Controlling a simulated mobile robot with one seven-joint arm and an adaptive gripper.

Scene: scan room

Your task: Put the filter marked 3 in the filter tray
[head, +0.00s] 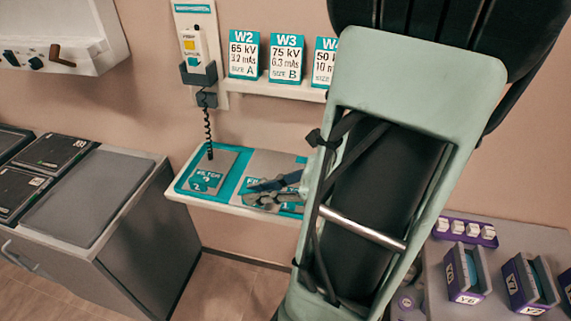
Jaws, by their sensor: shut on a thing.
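My gripper (262,193) is at the white wall shelf, reached from the right by my pale green arm. It is shut on what looks like a grey filter plate (272,164) with a teal label starting "FIL". Its number is hidden by my gripper. To the left, a grey plate (215,163) with a teal label reading "FILTER" and seemingly "2" lies on the same shelf. Teal surface (234,176) shows around the plates; I cannot tell whether this is the filter tray. The right end of the shelf is hidden behind my arm.
Above hang a handset (193,48) with a coiled cord and a small ledge (285,87) with cards W2, W3 and one partly hidden. A grey cabinet (85,200) stands left. Purple holders (463,279) stand on a grey surface at right. Floor is clear below the shelf.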

